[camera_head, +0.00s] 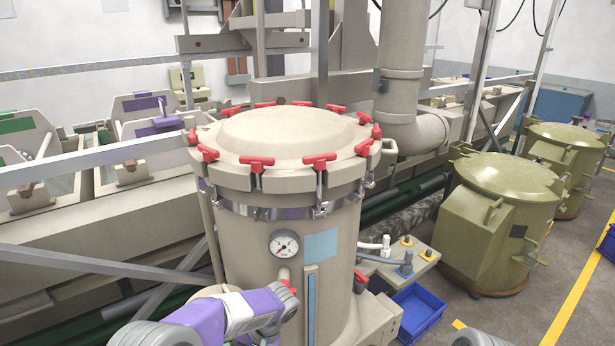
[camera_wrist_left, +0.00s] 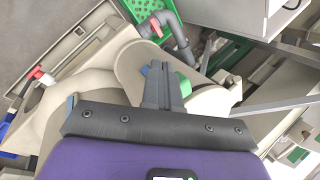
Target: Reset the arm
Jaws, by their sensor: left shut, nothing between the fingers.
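My left arm (camera_head: 235,312), purple and grey, comes in from the bottom left of the head view, in front of the lower part of a beige filter vessel (camera_head: 255,230). My left gripper (camera_wrist_left: 160,78) shows in the left wrist view with its dark fingers together and nothing between them. Beige rounded surfaces (camera_wrist_left: 98,90) lie behind the fingers there; I cannot tell the gap. My right gripper is out of view.
The vessel has a domed lid with red clamp handles (camera_head: 256,161) and a pressure gauge (camera_head: 284,243). Olive barrels (camera_head: 505,185) stand at the right. A blue crate (camera_head: 420,310) sits on the floor. Metal rails (camera_head: 90,155) cross the left side.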

